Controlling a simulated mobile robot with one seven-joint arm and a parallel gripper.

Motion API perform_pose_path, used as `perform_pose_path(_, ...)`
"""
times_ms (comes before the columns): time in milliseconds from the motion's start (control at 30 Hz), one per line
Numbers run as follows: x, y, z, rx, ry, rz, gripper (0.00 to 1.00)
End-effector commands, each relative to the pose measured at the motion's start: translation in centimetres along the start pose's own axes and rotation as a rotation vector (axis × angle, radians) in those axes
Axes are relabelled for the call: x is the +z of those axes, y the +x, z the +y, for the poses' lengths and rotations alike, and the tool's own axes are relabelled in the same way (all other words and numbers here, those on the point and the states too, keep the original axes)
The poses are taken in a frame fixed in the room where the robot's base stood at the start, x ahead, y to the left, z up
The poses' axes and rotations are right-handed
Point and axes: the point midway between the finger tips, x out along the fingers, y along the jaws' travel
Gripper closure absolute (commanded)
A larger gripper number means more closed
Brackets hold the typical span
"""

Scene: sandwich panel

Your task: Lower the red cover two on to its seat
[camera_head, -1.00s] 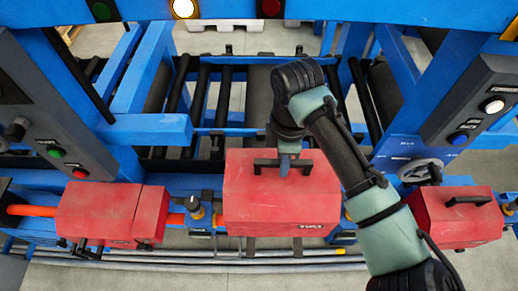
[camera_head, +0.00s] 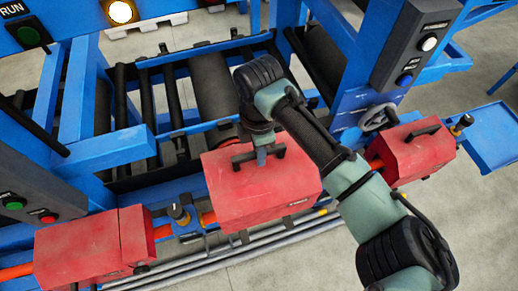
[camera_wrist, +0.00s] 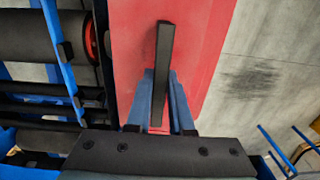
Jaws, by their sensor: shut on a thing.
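The middle red cover (camera_head: 258,190), which I take as cover two, is a box with a black bar handle (camera_head: 262,157) on top. It sits in the row between two other red covers. My gripper (camera_head: 261,158) comes from above and is shut on this handle. In the wrist view, the blue-grey fingers (camera_wrist: 160,105) lie on both sides of the handle (camera_wrist: 163,60), over the red top (camera_wrist: 200,50). The seat is hidden under the cover, and I cannot tell whether there is a gap.
A red cover (camera_head: 90,245) stands to the left and another (camera_head: 413,150) to the right, along an orange-red shaft (camera_head: 208,218). Blue machine frame and dark rollers (camera_head: 210,85) lie behind. A blue tray (camera_head: 490,135) is at far right. Grey pipes (camera_head: 240,240) run in front.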

Motion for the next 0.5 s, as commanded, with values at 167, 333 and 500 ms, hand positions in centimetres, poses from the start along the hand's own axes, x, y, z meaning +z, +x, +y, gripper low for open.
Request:
perform_pose_path(167,0.1,1.1,0.1,0.002,0.001,-0.001,1.0)
perform_pose_path(333,0.1,1.9,0.1,0.002,0.001,-0.001,1.0)
perform_pose_path(500,0.1,2.9,0.1,0.002,0.0,0.0,1.0)
